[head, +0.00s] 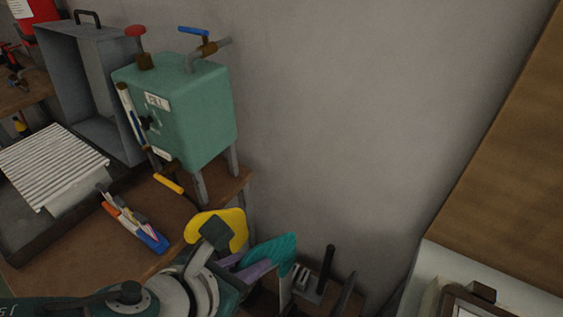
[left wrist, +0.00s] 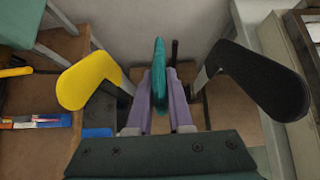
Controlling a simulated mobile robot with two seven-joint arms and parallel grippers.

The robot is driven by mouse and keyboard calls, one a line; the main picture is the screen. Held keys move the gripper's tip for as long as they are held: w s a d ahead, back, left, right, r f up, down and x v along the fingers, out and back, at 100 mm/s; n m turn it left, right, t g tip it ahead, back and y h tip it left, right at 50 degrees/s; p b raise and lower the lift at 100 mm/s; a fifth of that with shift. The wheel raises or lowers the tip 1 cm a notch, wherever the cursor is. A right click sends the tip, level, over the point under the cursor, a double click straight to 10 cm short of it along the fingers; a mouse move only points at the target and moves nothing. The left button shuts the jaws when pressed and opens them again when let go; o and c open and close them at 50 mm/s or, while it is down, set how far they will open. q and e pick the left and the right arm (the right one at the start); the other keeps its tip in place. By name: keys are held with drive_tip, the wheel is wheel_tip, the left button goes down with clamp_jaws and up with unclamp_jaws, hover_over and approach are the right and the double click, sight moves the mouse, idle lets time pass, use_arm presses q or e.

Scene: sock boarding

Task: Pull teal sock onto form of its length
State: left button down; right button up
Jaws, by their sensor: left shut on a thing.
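The teal sock (head: 272,252) is near the bottom middle of the head view. In the left wrist view the teal sock (left wrist: 160,75) stands upright, seen nearly edge-on between two purple fingers. My left gripper (head: 256,268) is shut on it; the gripper's fingers also show in the left wrist view (left wrist: 160,105). A pale, thin upright piece (head: 286,290) shows just below the sock; I cannot tell whether the sock is around it or beside it. A yellow foot-shaped piece (left wrist: 92,80) stands left of the fingers and a black one (left wrist: 265,75) right. My right gripper is out of view.
A green boiler (head: 185,110) stands on the brown table (head: 60,255). Coloured pens (head: 135,225) lie in front of it, and a ribbed white tray (head: 50,165) is at left. Dark upright pieces (head: 327,265) stand right of the sock. A grey wall is behind.

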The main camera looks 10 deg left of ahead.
use_arm(q)
drive_tip(key=shift+f+b, duration=0.85)
drive_tip(key=shift+f, duration=0.15)
drive_tip(key=c, duration=0.7)
unclamp_jaws()
drive_tip(key=shift+c, duration=0.2)
drive_tip(key=shift+s, duration=0.1)
drive_tip(key=shift+s+a+r+p, duration=0.1)
drive_tip(key=shift+s+r+p, duration=0.15)
drive_tip(key=shift+r+p, duration=0.1)
drive_tip(key=p+v, duration=0.2)
drive_tip(key=v, duration=0.7)
drive_tip(key=shift+p, duration=0.4)
drive_tip(key=shift+f, duration=0.1)
